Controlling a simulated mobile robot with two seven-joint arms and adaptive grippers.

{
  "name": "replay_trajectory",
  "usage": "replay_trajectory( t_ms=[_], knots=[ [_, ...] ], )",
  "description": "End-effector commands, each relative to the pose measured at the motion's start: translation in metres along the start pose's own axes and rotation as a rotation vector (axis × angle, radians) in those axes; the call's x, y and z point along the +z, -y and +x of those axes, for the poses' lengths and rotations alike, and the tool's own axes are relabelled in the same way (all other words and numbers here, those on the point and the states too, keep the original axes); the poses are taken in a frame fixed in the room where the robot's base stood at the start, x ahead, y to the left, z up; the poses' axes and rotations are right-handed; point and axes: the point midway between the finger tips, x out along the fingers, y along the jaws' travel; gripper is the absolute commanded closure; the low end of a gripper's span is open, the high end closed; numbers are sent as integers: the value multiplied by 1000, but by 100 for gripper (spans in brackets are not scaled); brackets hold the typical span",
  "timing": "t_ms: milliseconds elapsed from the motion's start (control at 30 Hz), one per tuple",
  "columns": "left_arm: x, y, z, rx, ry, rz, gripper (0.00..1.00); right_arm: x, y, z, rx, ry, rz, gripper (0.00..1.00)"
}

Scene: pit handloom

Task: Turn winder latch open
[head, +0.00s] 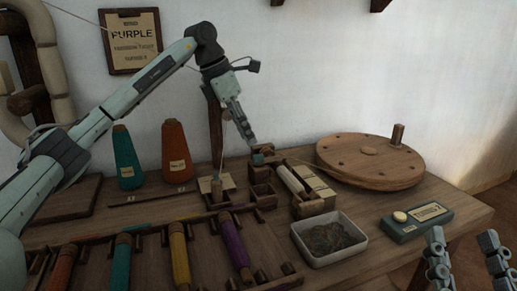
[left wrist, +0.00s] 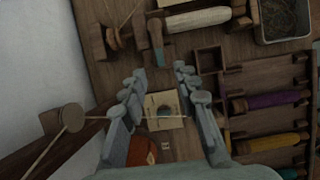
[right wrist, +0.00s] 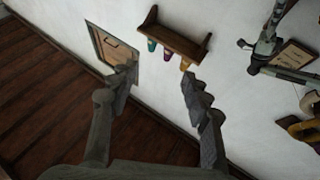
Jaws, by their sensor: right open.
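The winder's spindle of pale yarn (head: 292,180) lies between wooden blocks on the bench; it also shows in the left wrist view (left wrist: 197,19). Beside it is what looks like the latch, a short wooden lever with a teal end (head: 258,158), which points down in the left wrist view (left wrist: 157,42). My left gripper (head: 250,141) is just above the latch in the head view. In the left wrist view its fingers (left wrist: 157,75) are apart and empty, with the latch beyond their tips. My right gripper (head: 463,238) is open and empty at the front right.
A round wooden wheel (head: 345,165) with an upright handle stands behind the winder. A metal tray (head: 357,258) of dark bits and a grey box (head: 401,236) lie in front. A rack of colored spools fills the left front. A thin thread crosses near the left fingers.

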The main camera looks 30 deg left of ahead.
Motion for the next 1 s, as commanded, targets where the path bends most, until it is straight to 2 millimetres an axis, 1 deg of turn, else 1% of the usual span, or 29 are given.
replay_trajectory(
  t_ms=[33,100,200,300,467,700,733,967,1000],
  knots=[
    [-2,1,12,-3,-4,1,70,-1,-1,0,1,-21,-2,52],
    [-1,1,24,-2,-3,0,70,-5,-1,-1,2,-50,-3,52],
    [-2,1,40,-2,-3,0,70,-11,-2,-1,2,-87,-5,52],
    [-1,1,51,-2,-3,0,70,-16,-3,-1,3,-117,-7,52],
    [-1,0,61,0,-2,0,70,-20,-3,-1,3,-142,-8,52],
    [-1,0,61,0,-1,0,70,-21,-3,-1,3,-146,-8,52],
    [-1,0,61,0,-1,0,71,-21,-3,-1,3,-146,-8,52],
    [-1,0,61,0,-1,0,100,-21,-3,-1,3,-146,-9,52],
    [-1,0,61,0,-1,0,100,-21,-3,-1,4,-146,-9,52]
  ],
)
